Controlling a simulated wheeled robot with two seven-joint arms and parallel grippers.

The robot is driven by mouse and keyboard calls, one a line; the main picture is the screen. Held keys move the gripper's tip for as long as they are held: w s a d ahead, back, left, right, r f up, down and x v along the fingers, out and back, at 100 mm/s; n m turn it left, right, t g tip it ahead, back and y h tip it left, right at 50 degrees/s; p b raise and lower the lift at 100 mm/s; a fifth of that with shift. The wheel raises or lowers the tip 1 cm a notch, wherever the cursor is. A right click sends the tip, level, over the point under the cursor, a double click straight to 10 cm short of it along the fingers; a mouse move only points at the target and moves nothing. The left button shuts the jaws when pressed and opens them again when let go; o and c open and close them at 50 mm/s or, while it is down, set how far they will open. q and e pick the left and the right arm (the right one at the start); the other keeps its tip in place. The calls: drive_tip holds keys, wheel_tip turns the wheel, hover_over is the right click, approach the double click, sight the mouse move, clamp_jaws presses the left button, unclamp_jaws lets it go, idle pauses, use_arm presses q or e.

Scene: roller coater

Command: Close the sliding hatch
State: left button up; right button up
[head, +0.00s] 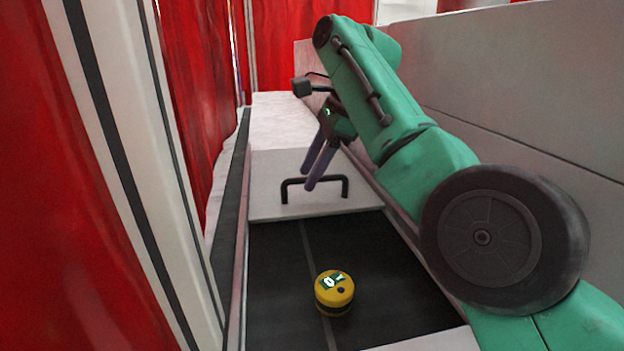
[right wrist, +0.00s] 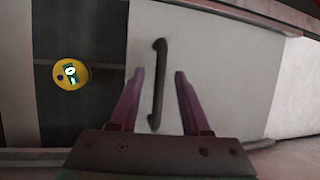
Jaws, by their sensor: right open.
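The sliding hatch is a pale panel (head: 262,190) with a black bar handle (head: 316,181) near its front edge. In front of it is a dark opening (head: 380,255), so the hatch stands partly open. My right gripper (head: 308,184) is at the handle, its purple fingers pointing down. In the right wrist view the open fingers (right wrist: 157,75) lie on either side of the handle (right wrist: 158,85), apart from each other. Whether they touch the handle I cannot tell. The left gripper is not in view.
A yellow round device (head: 334,290) with a green-and-white label sits in the dark opening; it also shows in the right wrist view (right wrist: 71,74). A grey wall (head: 520,80) runs along the right. Red panels (head: 60,180) and a pale post stand at the left.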

clamp_jaws()
idle(1.4)
